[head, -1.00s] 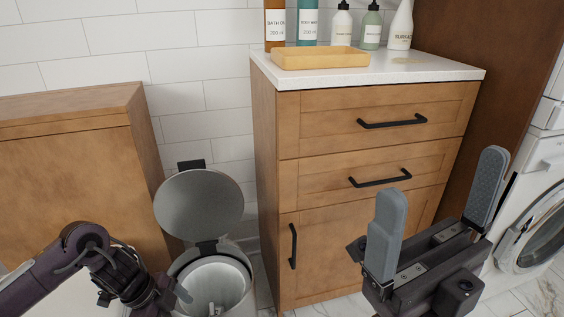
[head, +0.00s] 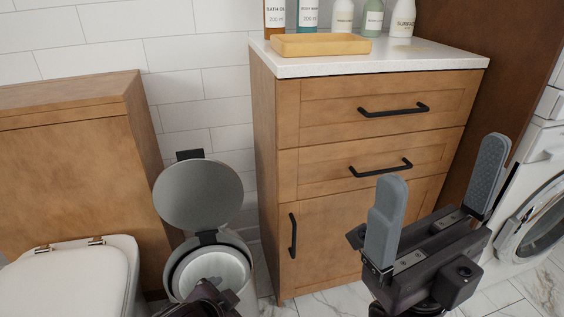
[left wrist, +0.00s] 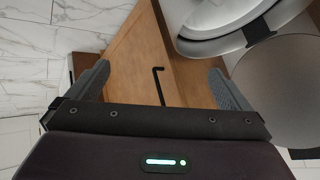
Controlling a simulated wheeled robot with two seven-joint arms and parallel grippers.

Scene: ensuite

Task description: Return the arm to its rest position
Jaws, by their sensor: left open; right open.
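My right gripper (head: 437,208) is open and empty, its two grey fingers raised in front of the wooden cabinet (head: 376,140). Of my left arm, only a dark part shows in the head view, at the bottom edge in front of the bin (head: 234,268); the left gripper's fingers are hidden there. In the left wrist view, my left gripper (left wrist: 163,85) is open, with nothing between its fingers. The cabinet and its black door handle (left wrist: 158,84) lie beyond the fingers, and the open bin (left wrist: 222,40) is at upper right.
The bin's lid (head: 197,194) stands raised. A white toilet (head: 70,280) is at lower left. A yellow tray (head: 320,45) and several bottles stand on the cabinet top (head: 440,62). A washing machine (head: 540,215) is at right. Some marble floor (head: 315,292) shows.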

